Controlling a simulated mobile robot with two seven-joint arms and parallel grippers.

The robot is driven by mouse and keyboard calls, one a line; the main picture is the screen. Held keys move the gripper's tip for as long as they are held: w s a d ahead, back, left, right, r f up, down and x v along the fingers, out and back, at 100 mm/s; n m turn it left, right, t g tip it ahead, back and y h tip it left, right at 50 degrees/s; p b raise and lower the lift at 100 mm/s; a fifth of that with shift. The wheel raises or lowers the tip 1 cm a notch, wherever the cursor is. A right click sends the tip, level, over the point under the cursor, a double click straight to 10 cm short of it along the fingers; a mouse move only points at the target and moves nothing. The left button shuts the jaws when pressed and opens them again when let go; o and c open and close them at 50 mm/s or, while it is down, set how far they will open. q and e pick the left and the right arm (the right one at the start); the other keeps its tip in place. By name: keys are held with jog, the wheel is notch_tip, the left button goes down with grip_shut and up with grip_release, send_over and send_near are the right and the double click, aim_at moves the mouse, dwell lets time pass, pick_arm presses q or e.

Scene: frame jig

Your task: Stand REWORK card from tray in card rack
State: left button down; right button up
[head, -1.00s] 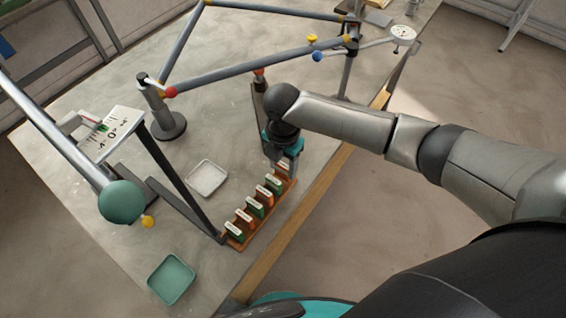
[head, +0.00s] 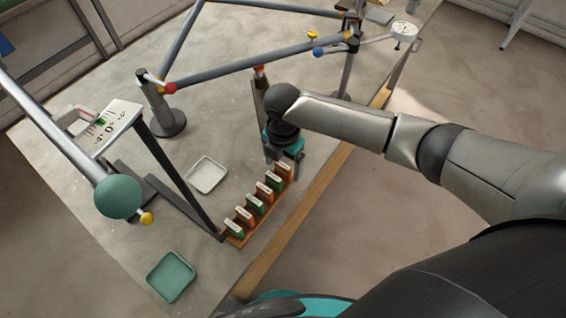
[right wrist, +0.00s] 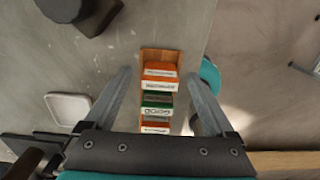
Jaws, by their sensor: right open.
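The wooden card rack (head: 240,241) stands along the table's right edge and holds a row of upright green and orange cards. An orange card (head: 284,171) stands at its far end, under my right gripper (head: 283,160). The white tray (head: 207,175) and green tray (head: 171,277) look empty. My left gripper is out of view.
A dark angled post (head: 185,185) with a scale plate (head: 107,127) stands left of the rack. Grey frame tubes (head: 250,65) span the back, with a dial gauge (head: 404,31) at the right.

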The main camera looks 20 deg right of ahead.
jog(key=shift+r, duration=0.15)
notch_tip(320, 180, up, 15)
jog(key=p, duration=0.2)
dwell(0.3)
